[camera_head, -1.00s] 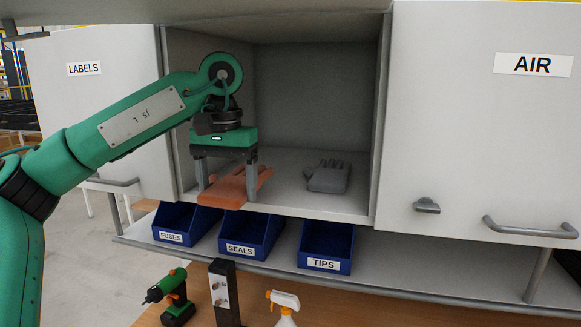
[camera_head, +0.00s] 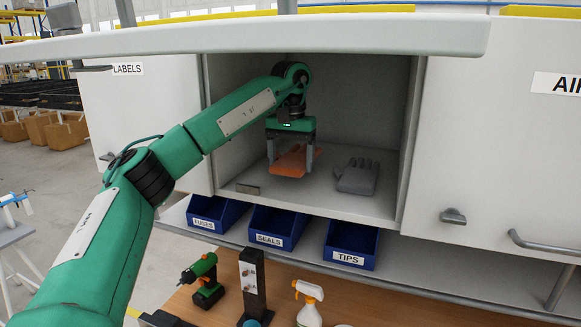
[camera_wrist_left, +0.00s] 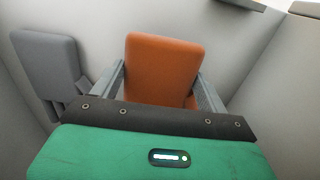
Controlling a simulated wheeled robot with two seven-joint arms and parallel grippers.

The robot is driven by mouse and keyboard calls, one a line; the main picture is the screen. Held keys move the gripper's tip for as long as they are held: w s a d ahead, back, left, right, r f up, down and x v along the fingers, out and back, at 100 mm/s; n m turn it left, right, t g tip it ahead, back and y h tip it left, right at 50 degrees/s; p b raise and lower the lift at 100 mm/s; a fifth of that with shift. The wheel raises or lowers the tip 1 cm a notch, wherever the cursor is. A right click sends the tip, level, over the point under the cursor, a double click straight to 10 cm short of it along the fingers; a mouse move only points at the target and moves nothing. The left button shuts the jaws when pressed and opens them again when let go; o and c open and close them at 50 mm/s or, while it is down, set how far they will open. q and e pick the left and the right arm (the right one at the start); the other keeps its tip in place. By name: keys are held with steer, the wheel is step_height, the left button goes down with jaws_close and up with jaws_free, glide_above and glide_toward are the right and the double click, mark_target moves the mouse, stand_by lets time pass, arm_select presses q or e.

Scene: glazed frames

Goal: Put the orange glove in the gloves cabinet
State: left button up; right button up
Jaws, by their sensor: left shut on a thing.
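The orange glove (camera_head: 291,161) is inside the open cabinet compartment (camera_head: 300,197), low over its floor. My left gripper (camera_head: 291,165) reaches into the compartment and is shut on the orange glove, with one finger on each side. In the left wrist view the orange glove (camera_wrist_left: 163,66) fills the space between the fingers. I cannot tell whether it touches the floor. A grey glove (camera_head: 357,177) lies on the compartment floor to the right, apart from my gripper; it also shows in the left wrist view (camera_wrist_left: 50,66). My right gripper is not in view.
A small plate (camera_head: 248,189) stands at the compartment's front edge. A raised door panel (camera_head: 300,33) juts out above the opening. Blue bins (camera_head: 350,246) sit below. A drill (camera_head: 203,280), a dark post (camera_head: 252,285) and a spray bottle (camera_head: 309,303) stand on the bench.

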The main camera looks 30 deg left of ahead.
arm_select(q)
steer(key=shift+f, duration=0.55)
steer(key=shift+f+p, duration=0.65)
steer(key=shift+p, duration=0.1)
steer(key=shift+f, duration=0.3)
steer(key=shift+f, duration=0.1)
steer(key=o, duration=1.1)
